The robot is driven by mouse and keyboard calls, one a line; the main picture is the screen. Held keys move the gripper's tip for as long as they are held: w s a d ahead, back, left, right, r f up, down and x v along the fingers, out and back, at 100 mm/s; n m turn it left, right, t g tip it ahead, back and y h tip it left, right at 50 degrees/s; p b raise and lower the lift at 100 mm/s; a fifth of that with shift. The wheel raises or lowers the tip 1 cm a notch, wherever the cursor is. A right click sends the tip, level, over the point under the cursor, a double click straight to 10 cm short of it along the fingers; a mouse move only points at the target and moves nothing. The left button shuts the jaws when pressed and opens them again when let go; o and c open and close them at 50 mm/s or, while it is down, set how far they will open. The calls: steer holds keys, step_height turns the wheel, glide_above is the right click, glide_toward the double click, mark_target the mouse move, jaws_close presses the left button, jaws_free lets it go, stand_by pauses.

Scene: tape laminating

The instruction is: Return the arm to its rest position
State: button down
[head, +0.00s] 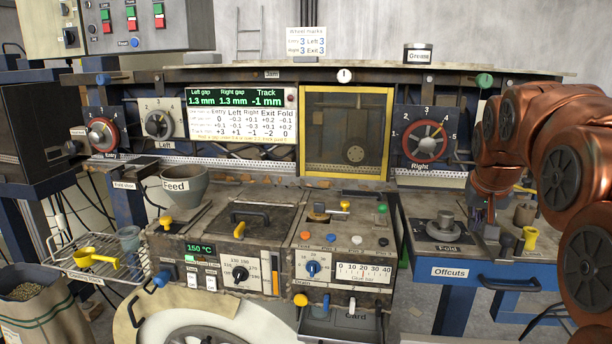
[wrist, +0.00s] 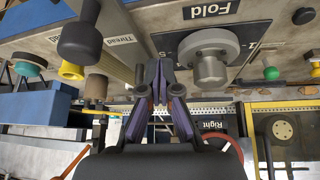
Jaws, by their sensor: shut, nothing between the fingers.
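My copper-coloured arm (head: 565,170) comes in from the right edge of the head view, bent, with its wrist pointing down. My gripper (head: 483,219) hangs over the table with the Fold label, just right of the grey Fold knob (head: 446,222). In the wrist view my gripper (wrist: 160,68) has its purple-grey fingers together with nothing held. The Fold knob (wrist: 208,62) is right beside the fingertips there. I cannot tell whether they touch it. In the head view, the fingertips are small and partly lost against the parts behind.
A yellow part (head: 530,237) stands close to the right. The Right dial (head: 425,141) and yellow-framed window (head: 346,132) are behind. A Feed cup (head: 185,187) and wire rack (head: 95,262) are far left.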

steer(key=s+a+f+n+g+y+p, duration=0.1)
steer(key=s+a+f, duration=0.4)
steer(key=s, duration=0.7)
steer(key=s+a+f+n+g+p, duration=0.1)
steer(key=s+a+f+g, duration=0.2)
steer(key=s, duration=0.9)
steer(key=s+a+f+n+g+y+p, duration=0.1)
steer(key=s+a+f+n+g, duration=0.1)
steer(key=s+a+f, duration=0.6)
steer(key=s+f+g, duration=0.1)
steer(key=s, duration=0.3)
steer(key=shift+s+a+y+p, duration=0.15)
steer(key=shift+s+y+p, duration=0.1)
steer(key=shift+y+p, duration=0.1)
